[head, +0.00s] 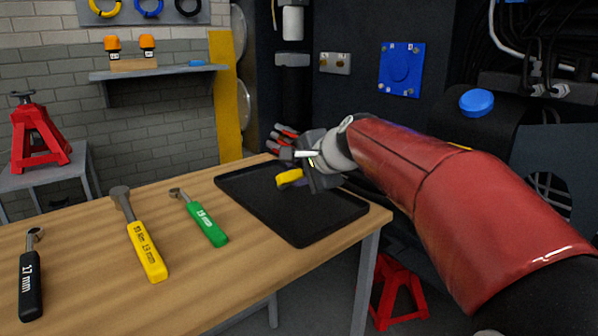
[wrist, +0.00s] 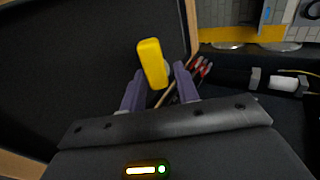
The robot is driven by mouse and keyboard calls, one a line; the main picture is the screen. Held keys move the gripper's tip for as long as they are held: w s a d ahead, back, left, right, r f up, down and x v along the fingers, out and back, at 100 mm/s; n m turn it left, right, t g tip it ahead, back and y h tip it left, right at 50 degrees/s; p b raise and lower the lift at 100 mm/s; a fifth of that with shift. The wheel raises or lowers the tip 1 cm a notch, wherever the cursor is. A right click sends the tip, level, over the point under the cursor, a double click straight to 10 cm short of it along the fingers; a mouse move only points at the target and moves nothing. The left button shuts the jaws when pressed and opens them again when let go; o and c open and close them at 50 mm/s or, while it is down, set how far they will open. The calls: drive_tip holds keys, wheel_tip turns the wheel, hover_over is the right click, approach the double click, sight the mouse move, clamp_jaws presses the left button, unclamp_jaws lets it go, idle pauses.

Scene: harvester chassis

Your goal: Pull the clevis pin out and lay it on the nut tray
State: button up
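The clevis pin shows as a yellow grip (head: 289,178) at the tips of my gripper (head: 303,182) in the head view. In the wrist view the yellow grip (wrist: 152,62) lies between the two purple fingers of my gripper (wrist: 160,80), with a small grey part beside the right finger. The fingers appear closed on it; the rest of the pin is hidden. The nut tray (head: 320,226) is a flat black tray on the bench, under and around the gripper. Its dark floor (wrist: 70,70) fills the left of the wrist view. The height above the tray is hard to tell.
The wooden bench (head: 90,290) holds a green wrench (head: 205,220), a yellow torque wrench (head: 145,245) and a black wrench (head: 30,280) left of the tray. Red-handled tools (head: 284,135) show behind the tray. The dark chassis (head: 350,100) stands behind. Most of the tray is bare.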

drive_tip(key=o, duration=0.3)
drive_tip(key=v, duration=0.8)
idle(0.3)
drive_tip(key=s+d+f+n+g+h, duration=0.1)
drive_tip(key=s+d+f+n+h, duration=0.1)
drive_tip(key=s+f, duration=0.5)
drive_tip(key=s+d+f+n+g+h, duration=0.1)
drive_tip(key=s+d+f+n, duration=0.4)
drive_tip(key=s, duration=0.5)
drive_tip(key=s+d+f+n+g+h, duration=0.1)
drive_tip(key=s+d+f+n+h, duration=0.2)
drive_tip(key=s+f, duration=0.6)
drive_tip(key=shift+s+d+n+g, duration=0.3)
drive_tip(key=shift+d+n, duration=0.3)
